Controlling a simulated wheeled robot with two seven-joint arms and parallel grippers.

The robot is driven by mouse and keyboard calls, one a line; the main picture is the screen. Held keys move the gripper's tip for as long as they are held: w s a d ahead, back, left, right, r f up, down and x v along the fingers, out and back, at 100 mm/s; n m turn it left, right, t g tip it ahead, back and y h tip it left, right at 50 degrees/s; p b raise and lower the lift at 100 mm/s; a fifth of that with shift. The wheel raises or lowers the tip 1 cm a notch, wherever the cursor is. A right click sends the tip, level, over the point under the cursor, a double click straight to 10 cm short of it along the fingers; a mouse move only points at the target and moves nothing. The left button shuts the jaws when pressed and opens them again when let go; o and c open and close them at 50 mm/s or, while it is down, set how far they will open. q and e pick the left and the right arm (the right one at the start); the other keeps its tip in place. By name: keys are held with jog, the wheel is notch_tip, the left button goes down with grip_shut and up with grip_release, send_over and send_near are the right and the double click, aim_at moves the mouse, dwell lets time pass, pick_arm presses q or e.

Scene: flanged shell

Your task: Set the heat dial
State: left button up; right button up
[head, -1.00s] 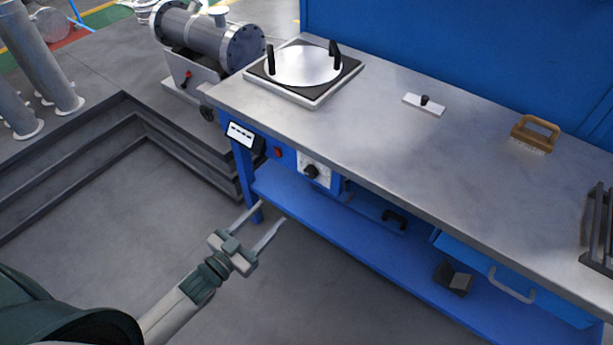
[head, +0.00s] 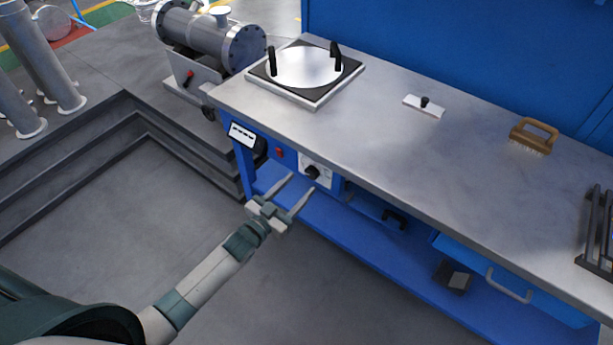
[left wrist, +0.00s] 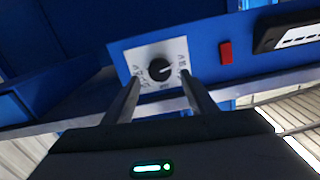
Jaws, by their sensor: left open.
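The heat dial is a black round knob (head: 312,172) on a white marked plate (head: 323,181) on the bench's blue front panel. In the left wrist view the knob (left wrist: 161,70) sits ahead of and between the fingers, with the marked plate (left wrist: 141,54) around it. My left gripper (head: 300,182) is open and empty, its fingers pointing at the panel just left of and below the knob in the head view. The fingertips (left wrist: 159,78) look short of the knob; exact distance is hard to tell. My right gripper is not in view.
A red button (head: 279,153) and a display (head: 242,134) are left of the dial. The steel benchtop (head: 400,160) overhangs above. A blue lower shelf (head: 375,245) is below. A hot plate (head: 312,95) with black handles and a brush (head: 534,135) stand on top.

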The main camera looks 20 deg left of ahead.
aim_at(310, 175)
pick_arm(q)
jog(key=shift+x, duration=2.35)
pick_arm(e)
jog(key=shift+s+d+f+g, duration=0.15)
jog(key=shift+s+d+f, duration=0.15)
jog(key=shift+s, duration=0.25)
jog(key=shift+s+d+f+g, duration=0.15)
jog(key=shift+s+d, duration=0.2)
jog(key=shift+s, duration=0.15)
pick_arm(q)
jog(key=shift+c, duration=0.4)
jog(key=c, duration=1)
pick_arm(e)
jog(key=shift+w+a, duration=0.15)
